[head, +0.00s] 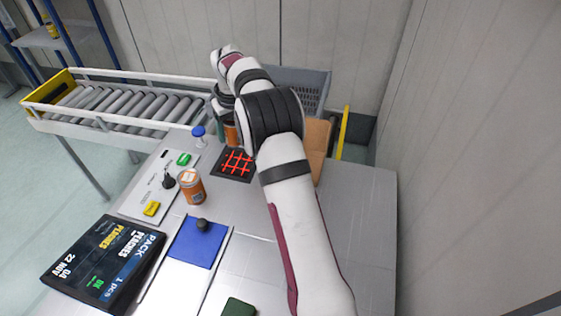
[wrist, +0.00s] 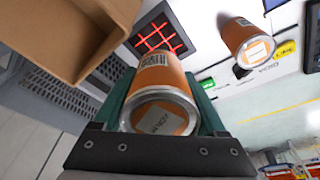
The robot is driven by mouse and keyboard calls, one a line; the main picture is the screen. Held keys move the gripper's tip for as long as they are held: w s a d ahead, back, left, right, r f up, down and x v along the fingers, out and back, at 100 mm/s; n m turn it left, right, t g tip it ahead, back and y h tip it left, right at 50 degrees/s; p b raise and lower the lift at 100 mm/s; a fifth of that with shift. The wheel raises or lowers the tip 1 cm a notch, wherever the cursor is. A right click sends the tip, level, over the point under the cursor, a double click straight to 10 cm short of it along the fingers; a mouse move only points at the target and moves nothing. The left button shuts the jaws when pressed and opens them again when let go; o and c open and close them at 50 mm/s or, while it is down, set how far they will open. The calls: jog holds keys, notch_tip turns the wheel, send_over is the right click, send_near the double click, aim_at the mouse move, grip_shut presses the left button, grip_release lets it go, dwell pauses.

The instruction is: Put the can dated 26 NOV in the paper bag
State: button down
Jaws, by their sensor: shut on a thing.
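My gripper (wrist: 165,100) is shut on an orange can (wrist: 158,75), with a green finger on each side of it. The held can's end faces the wrist camera and carries a pale label whose small print I cannot read surely. In the head view the held can (head: 231,134) is partly hidden by my arm, above or beside the black pad. A second orange can (head: 192,186) stands on the table and also shows in the wrist view (wrist: 248,42). The brown paper bag (head: 318,145) is partly behind my arm; its open top (wrist: 62,35) is at upper left in the wrist view.
A black pad with a glowing red grid (head: 235,163) lies near the bag. A grey crate (head: 312,88) is behind. A roller conveyor (head: 130,105) is at left. A dark display (head: 103,262), a blue pad (head: 197,243) and a button panel (head: 160,184) occupy the front left.

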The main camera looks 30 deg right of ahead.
jog(key=s+d+r+m+g, duration=0.15)
jog(key=s+d+r, duration=0.3)
jog(key=d, duration=0.45)
jog(key=d+f, duration=0.2)
jog(key=f, duration=0.4)
jog(key=s+d+f+m, duration=0.1)
jog(key=d+f, duration=0.1)
jog(key=f, duration=0.3)
jog(key=s+d+f+m+g, duration=0.1)
jog(key=f, duration=0.5)
jog(key=shift+d+f+m, duration=0.25)
jog(key=shift+d+f, duration=0.1)
jog(key=shift+d, duration=0.05)
jog(key=shift+f, duration=0.1)
grip_release()
